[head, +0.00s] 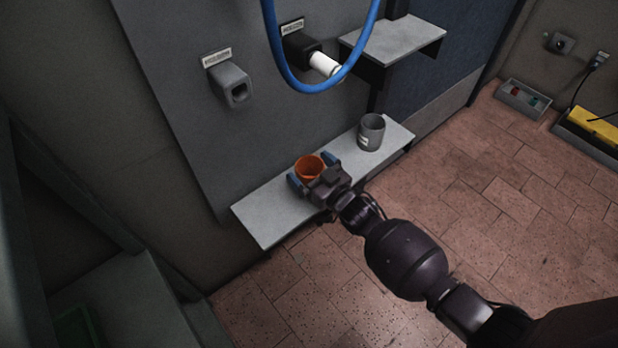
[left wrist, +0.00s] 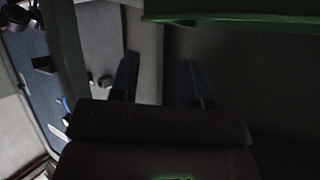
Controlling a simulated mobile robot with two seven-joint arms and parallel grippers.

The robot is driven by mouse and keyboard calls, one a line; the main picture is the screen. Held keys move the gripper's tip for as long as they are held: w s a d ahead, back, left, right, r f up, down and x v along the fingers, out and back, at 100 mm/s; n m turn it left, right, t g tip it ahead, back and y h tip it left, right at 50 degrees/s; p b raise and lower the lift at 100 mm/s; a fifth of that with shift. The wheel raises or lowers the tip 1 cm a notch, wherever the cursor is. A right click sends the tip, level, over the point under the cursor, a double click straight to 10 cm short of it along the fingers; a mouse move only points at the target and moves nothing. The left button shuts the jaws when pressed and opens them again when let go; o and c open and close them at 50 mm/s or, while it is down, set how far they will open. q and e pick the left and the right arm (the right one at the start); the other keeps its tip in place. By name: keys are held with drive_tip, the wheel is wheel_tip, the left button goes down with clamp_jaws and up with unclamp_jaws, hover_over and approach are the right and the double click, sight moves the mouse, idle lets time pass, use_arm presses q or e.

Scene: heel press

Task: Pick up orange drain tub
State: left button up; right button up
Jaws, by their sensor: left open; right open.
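The orange drain tub (head: 309,167) stands upright on a narrow grey shelf (head: 263,222) in the head view, and its open top shows. My right gripper (head: 313,172) is at the tub with its blue fingertips apart, one on each side of it. The palm hides the tub's near lower part, and I cannot tell whether the fingers touch it. My left gripper (left wrist: 158,80) shows in the left wrist view, with its two fingers apart and nothing between them. It is not in the head view.
A grey cup (head: 371,132) stands on the same shelf, right of the tub. A blue hose (head: 318,88) loops above, by a white-ended fitting (head: 325,65). A grey socket (head: 232,84) juts from the wall panel. A green-edged surface (left wrist: 230,10) is near my left gripper. The tiled floor at right is mostly clear.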

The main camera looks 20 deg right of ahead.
drive_tip(key=shift+w, duration=0.2)
drive_tip(key=shift+c, duration=0.3)
drive_tip(key=c, duration=0.8)
drive_tip(key=shift+r, duration=0.15)
